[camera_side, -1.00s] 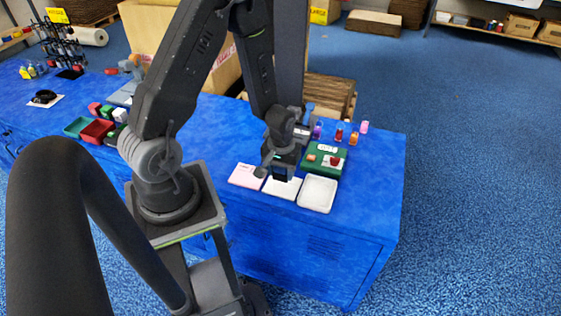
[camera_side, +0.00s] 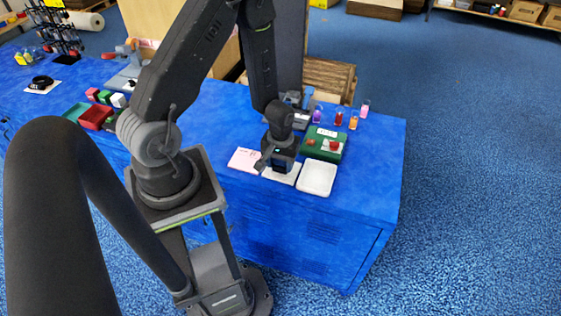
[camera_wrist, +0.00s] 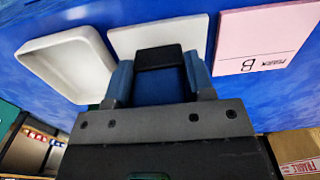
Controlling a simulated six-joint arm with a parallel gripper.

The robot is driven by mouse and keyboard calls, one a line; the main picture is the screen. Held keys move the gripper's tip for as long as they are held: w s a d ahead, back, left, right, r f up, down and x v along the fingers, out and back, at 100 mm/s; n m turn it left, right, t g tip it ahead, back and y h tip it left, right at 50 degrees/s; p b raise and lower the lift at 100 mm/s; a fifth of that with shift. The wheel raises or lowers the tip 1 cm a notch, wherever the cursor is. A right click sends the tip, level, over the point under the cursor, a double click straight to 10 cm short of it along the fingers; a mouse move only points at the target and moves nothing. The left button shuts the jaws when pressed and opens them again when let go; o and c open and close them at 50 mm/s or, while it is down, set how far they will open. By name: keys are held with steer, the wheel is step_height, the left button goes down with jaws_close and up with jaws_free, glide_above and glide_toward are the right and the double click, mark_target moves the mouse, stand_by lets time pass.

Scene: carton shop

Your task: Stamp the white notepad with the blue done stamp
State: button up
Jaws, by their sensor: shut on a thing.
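The white notepad (camera_side: 287,179) lies on the blue bench between a pink pad (camera_side: 243,160) and a white tray (camera_side: 317,178). In the wrist view the white notepad (camera_wrist: 150,32) shows just beyond my fingers. My gripper (camera_side: 279,172) is over the notepad and hides its back part. In the wrist view my gripper (camera_wrist: 160,80) is shut on a stamp (camera_wrist: 160,58) with a dark block and a blue part between the fingers. Whether the stamp touches the notepad I cannot tell. The stamp's underside is hidden.
A green case (camera_side: 322,144) with small items on top stands behind the white tray. Several small coloured bottles (camera_side: 339,118) stand behind it. Red and green trays (camera_side: 96,116) are at the left. The bench's right end is clear.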

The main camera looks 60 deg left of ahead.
steer(key=shift+f, duration=0.6)
stand_by(1.5)
steer(key=shift+r, duration=0.1)
steer(key=shift+r, duration=3.45)
steer(key=shift+a, duration=0.1)
